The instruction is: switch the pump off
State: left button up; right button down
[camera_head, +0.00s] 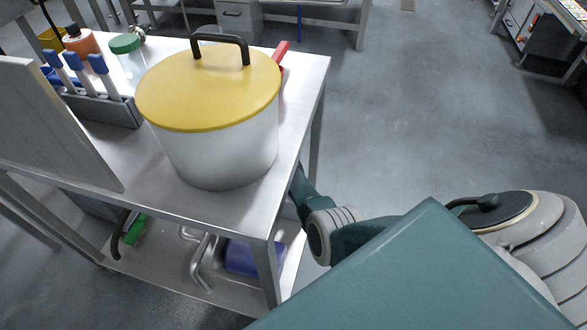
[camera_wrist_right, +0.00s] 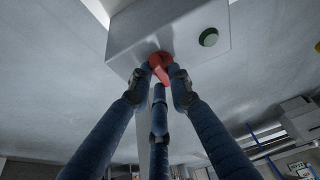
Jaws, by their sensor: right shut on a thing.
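In the right wrist view, a pale grey box (camera_wrist_right: 185,32) carries a red knob or lever (camera_wrist_right: 158,66) and a round green button (camera_wrist_right: 208,37). My right gripper (camera_wrist_right: 160,74) has its dark blue fingers closed on the red part, touching it from both sides, with a third finger below. The fingers partly hide the red part, so I cannot tell its exact position. In the head view my right arm reaches in beside the table, and its gripper is hidden. My left gripper is in neither view.
In the head view a metal table (camera_head: 222,205) bears a large white pot (camera_head: 222,155) with a yellow lid (camera_head: 210,88). A red handle (camera_head: 281,50) shows behind the pot. An upright grey panel (camera_head: 50,120) and blue-handled tools (camera_head: 75,66) stand left. The floor at right is open.

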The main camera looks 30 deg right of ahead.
dwell(0.4)
jog(key=c, duration=1.9)
grip_release()
jog(key=shift+o, duration=0.2)
jog(key=shift+r, duration=0.1)
jog(key=v, duration=1.2)
